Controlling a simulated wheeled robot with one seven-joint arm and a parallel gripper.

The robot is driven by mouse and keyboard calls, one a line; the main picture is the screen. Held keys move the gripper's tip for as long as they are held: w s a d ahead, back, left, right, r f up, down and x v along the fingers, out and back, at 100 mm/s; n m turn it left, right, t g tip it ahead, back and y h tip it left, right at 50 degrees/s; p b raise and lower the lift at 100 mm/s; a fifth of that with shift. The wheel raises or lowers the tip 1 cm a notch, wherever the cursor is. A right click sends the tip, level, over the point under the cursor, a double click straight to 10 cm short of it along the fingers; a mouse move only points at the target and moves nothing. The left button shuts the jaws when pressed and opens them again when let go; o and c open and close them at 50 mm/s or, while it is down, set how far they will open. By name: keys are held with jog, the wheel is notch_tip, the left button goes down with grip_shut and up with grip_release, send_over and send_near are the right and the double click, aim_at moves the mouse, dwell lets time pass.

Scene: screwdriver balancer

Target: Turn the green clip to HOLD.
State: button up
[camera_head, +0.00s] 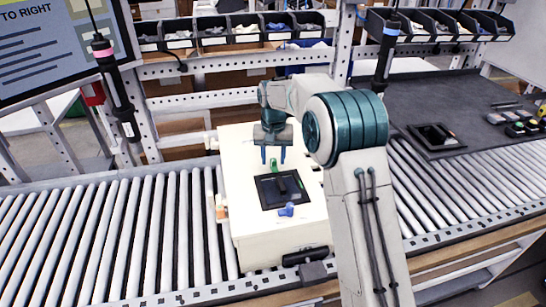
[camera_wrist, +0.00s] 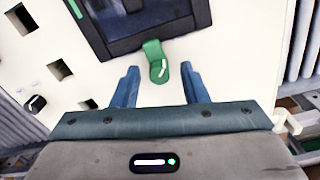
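The green clip (camera_head: 273,164) is at the far edge of the dark square recess on the white box (camera_head: 246,236). In the wrist view the green clip (camera_wrist: 158,66) has a rounded end with a white line mark, lying between the lines of my two fingers. My gripper (camera_head: 273,160) is above the box, pointing down; in the wrist view (camera_wrist: 157,72) its blue fingers are spread apart with a gap on each side of the clip. I see no contact. No HOLD label is readable.
A dark framed panel (camera_head: 265,201) is set into the box top, with a blue piece (camera_head: 287,210) at its near edge. Roller conveyor (camera_head: 150,235) runs on both sides. Two screwdrivers hang, one at left (camera_head: 117,88). Parts bins (camera_head: 245,27) line the back.

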aim_at(273, 160)
notch_tip(273, 160, up, 14)
jog(key=shift+b, duration=0.3)
dwell(0.4)
jog(key=shift+f, duration=0.1)
jog(key=s+d+r+t, duration=0.2)
jog(key=s+d+r, duration=0.1)
jog(key=s+d, duration=1.15)
jog(key=s+d+f, duration=0.2)
jog(key=s+f, duration=0.2)
jog(key=s, duration=0.6)
jog(key=s+d+f+t, duration=0.1)
jog(key=s+f, duration=0.3)
jog(key=s, duration=0.6)
jog(key=shift+d+f, duration=0.15)
jog(key=shift+d, duration=0.3)
